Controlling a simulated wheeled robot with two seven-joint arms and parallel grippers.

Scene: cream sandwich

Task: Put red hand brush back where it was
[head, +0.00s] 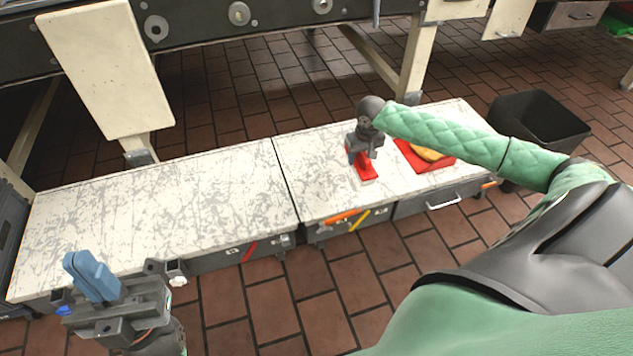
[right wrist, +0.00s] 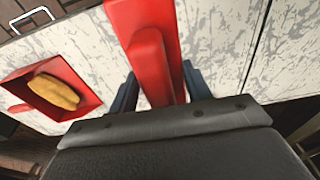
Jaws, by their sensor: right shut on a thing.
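The red hand brush (head: 366,171) is at the right-hand white cabinet top in the head view, with a pale edge along its lower side. My right gripper (head: 360,156) is shut on its handle from above. In the right wrist view the red brush (right wrist: 152,50) runs between the dark blue fingers of my right gripper (right wrist: 158,90). I cannot tell whether the brush touches the cabinet top. My left gripper (head: 92,276) is at the lower left, in front of the cabinets, its blue fingers together with nothing seen between them.
A red tray (head: 441,164) with a yellow piece lies right of the brush; the tray also shows in the right wrist view (right wrist: 22,83). Orange and yellow handles (head: 343,217) are at the cabinet front. A black bin (head: 540,115) stands at the right. The left cabinet top (head: 160,210) is clear.

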